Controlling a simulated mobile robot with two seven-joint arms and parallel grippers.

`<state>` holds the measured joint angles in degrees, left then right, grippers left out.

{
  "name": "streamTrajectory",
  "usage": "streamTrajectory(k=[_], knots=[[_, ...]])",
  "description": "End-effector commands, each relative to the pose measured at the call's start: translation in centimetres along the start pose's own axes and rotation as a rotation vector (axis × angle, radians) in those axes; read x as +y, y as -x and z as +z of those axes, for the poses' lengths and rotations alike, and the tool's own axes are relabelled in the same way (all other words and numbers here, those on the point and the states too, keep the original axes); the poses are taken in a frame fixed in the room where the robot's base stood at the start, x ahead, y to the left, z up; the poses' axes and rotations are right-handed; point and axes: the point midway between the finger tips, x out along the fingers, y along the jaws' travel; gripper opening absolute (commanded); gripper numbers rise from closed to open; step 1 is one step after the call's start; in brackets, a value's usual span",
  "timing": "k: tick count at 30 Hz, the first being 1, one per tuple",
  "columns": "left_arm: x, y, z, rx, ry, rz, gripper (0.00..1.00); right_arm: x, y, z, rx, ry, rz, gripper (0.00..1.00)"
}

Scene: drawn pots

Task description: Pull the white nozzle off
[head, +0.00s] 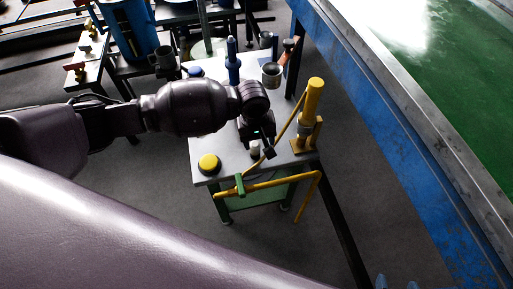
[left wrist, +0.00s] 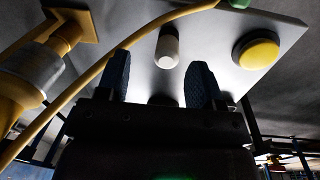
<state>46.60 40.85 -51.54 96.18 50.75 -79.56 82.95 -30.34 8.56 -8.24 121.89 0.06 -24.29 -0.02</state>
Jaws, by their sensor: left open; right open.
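My right gripper is not in view.
A yellow post (head: 312,98) with a yellow hose stands right of the gripper; the hose passes close by. A yellow round button (head: 209,163) is at the table's front left. A blue bottle (head: 232,66) and a grey mug (head: 271,75) stand behind. A yellow pipe (head: 270,184) runs along the front.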

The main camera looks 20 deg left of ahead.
Motion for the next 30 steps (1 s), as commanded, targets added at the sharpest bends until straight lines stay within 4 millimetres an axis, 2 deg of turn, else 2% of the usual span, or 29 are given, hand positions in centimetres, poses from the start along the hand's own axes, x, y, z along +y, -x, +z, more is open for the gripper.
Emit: streamTrajectory(k=[1,6,18,23,30], knots=[[-0.2,0.3,-0.9,0.005,0.024,-0.031,0.61,0.0,-0.1,0.0,0.001,0.0,-0.001,0.64],[-0.5,1.3,-2.3,0.013,0.084,-0.092,0.61,-0.1,-0.3,0.0,0.0,0.001,-0.002,0.64],[-0.6,1.6,-2.5,0.014,0.097,-0.102,0.61,0.2,-0.1,0.6,-0.012,0.01,-0.002,0.64],[-0.6,1.1,-2.5,0.013,0.096,-0.102,0.61,0.1,-0.2,1.1,-0.022,0.009,-0.002,0.64],[-0.9,-1.1,-2.4,0.007,0.096,-0.107,0.61,-0.1,-0.7,3.2,-0.058,0.009,-0.006,0.64]])
